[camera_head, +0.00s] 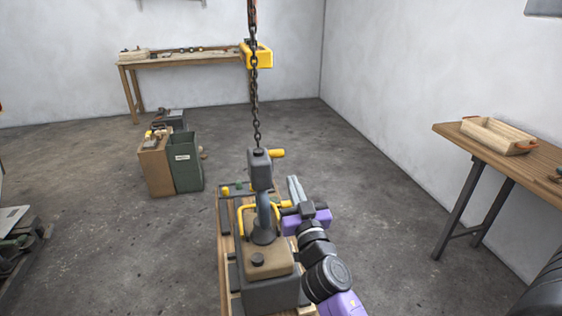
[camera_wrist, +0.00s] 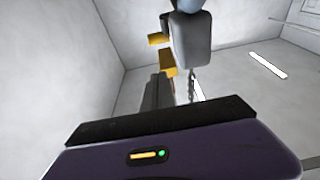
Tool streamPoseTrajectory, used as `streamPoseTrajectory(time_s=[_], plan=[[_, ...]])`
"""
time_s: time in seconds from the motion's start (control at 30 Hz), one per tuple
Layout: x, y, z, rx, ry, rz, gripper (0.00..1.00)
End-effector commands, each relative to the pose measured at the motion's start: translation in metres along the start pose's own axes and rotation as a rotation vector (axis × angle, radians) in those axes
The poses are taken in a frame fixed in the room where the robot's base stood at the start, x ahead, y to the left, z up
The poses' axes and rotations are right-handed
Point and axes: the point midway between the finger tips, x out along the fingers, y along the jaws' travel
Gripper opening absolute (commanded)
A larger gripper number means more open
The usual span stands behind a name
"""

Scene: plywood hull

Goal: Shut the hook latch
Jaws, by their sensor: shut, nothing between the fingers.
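A grey hook block (camera_head: 260,170) hangs at the end of a chain (camera_head: 254,85). A yellow lever (camera_head: 277,153) sticks out from its right side, and a grey curved hook part (camera_head: 263,212) reaches down from it to the machine. I cannot tell which part is the latch or how far it is closed. My gripper (camera_head: 293,184) is shut and empty, just right of the block and apart from it. In the wrist view the gripper (camera_wrist: 156,82) points up towards the grey block (camera_wrist: 192,40) and a yellow piece (camera_wrist: 167,62); their contact cannot be judged.
A grey and tan machine (camera_head: 268,262) with yellow handles stands on a wooden pallet (camera_head: 226,270) below the hook. A workbench with a wooden tray (camera_head: 495,135) is at the right. Bins (camera_head: 186,162) stand at the left. The floor between is clear.

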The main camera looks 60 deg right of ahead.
Motion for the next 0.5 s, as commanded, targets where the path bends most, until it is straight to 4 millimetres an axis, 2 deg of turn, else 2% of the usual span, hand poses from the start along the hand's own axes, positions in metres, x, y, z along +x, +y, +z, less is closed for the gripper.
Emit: streamPoseTrajectory(time_s=[0.13, 0.23, 0.5], plan=[[0.005, 0.000, -0.002, 0.000, 0.001, 0.000, 0.00], [0.016, 0.000, -0.003, 0.000, 0.001, 0.001, 0.00], [0.067, 0.000, -0.005, 0.001, 0.001, 0.002, 0.00]])
